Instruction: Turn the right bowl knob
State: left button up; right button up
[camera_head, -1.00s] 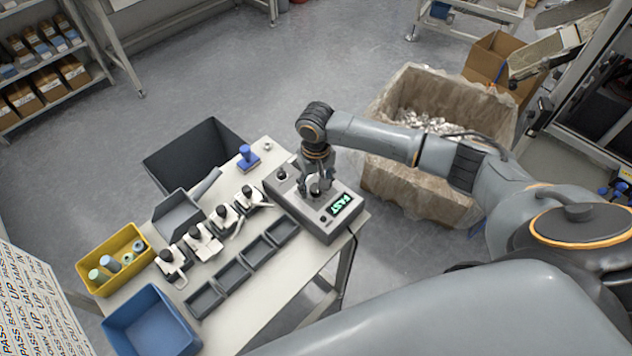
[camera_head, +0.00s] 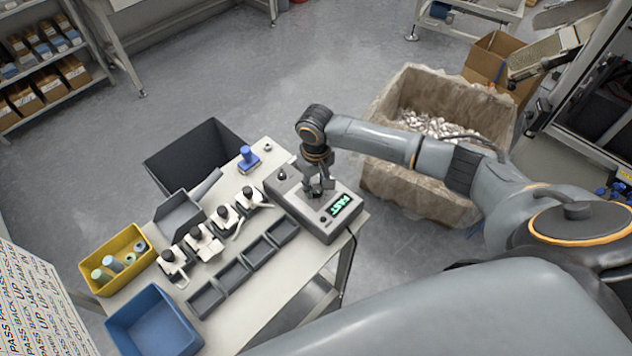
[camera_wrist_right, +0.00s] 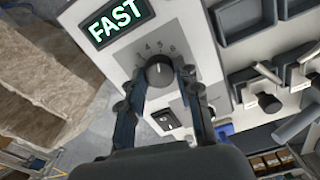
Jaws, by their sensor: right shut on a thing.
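The knob (camera_wrist_right: 159,72) is a round dark dial with a pale pointer line and printed numbers around it, on a light grey control box (camera_head: 330,228). In the right wrist view the fingers of my right gripper (camera_wrist_right: 160,84) stand on both sides of the knob and are shut on it. In the head view my right gripper (camera_head: 318,190) points down onto the box top and hides most of the knob. A lit green FAST display (camera_head: 342,206) sits beside it. My left gripper is not in view.
Black-handled fixtures (camera_head: 223,213) and grey trays (camera_head: 233,273) stand left of the box. A blue stamp-like part (camera_head: 249,158), a yellow bin (camera_head: 120,243) and a blue bin (camera_head: 150,318) are on the table. A lined carton (camera_head: 385,187) stands behind my right arm.

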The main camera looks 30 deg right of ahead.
aim_at(316, 188)
jog(key=n+p, duration=0.2)
jog(key=n, duration=0.2)
jog(key=shift+r, duration=0.15)
jog(key=n+p, duration=0.1)
jog(key=n, duration=0.2)
jog(key=shift+n+p, duration=0.4)
jog(key=shift+n, duration=1.2)
jog(key=o, duration=1.2)
jog(key=shift+c, duration=0.2)
jog(key=shift+r, duration=0.1)
notch_tip(316, 188, up, 12)
jog(key=shift+f, duration=0.2)
